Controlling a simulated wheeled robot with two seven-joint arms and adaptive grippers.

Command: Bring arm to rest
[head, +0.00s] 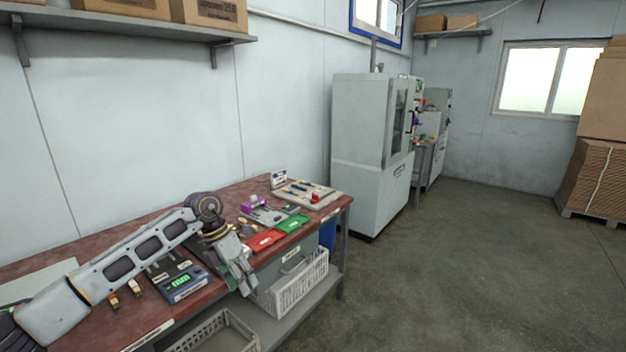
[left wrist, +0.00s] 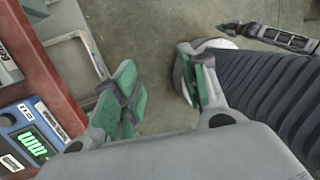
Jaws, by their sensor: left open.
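My left arm reaches in from the left over the workbench in the head view. Its left gripper (head: 243,280) hangs past the bench's front edge, pointing down. In the left wrist view the left gripper (left wrist: 158,92) is open, its green-padded fingers apart with only floor between them. It holds nothing. A slim dark and grey part at the top right of the left wrist view looks like my right arm, with its right gripper (left wrist: 236,29) at the pointed end. It is too small to tell its jaws. The right arm does not show in the head view.
The red-topped workbench (head: 125,333) carries a blue scale (head: 182,286), a red tray (head: 265,240), a green tray (head: 292,223) and a pale tool board (head: 303,195). A white basket (head: 300,285) stands on its lower shelf. The floor at right is clear.

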